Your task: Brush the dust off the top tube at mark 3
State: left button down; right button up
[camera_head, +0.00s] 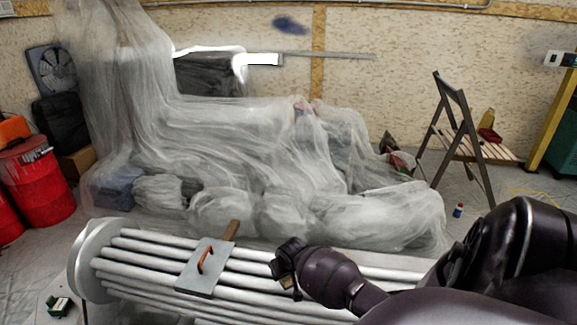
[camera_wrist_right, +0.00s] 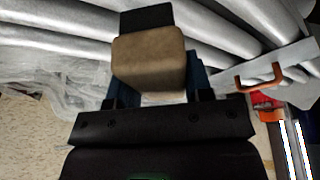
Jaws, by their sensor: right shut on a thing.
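The bundle of pale grey tubes (camera_head: 150,247) lies across the front of the head view, with a round end plate (camera_head: 88,255) at its left. The tubes also show at the top of the right wrist view (camera_wrist_right: 215,25). My right gripper (camera_head: 286,271) is over the tubes, right of a grey plate with an orange handle (camera_head: 207,259). In the wrist view it (camera_wrist_right: 155,88) is shut on a brush, seen as a tan wooden block (camera_wrist_right: 149,62) with a dark part (camera_wrist_right: 146,17) beyond it. I cannot tell whether the dark part touches a tube. No mark number is readable. My left gripper is out of view.
A brown wooden stick (camera_head: 231,230) projects behind the grey plate. Sheeted objects (camera_head: 260,160) fill the floor behind the tubes. Red drums (camera_head: 36,180) stand left, a folding chair (camera_head: 463,140) right. A small green box (camera_head: 59,305) sits at bottom left.

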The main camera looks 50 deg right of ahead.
jog(key=shift+w+r, duration=0.15)
jog(key=shift+r, duration=0.6)
notch_tip(320, 180, up, 2)
jog(key=shift+r+p, duration=0.1)
jog(key=shift+p, duration=1)
jog(key=shift+r+p, duration=0.45)
jog(key=shift+r, duration=0.25)
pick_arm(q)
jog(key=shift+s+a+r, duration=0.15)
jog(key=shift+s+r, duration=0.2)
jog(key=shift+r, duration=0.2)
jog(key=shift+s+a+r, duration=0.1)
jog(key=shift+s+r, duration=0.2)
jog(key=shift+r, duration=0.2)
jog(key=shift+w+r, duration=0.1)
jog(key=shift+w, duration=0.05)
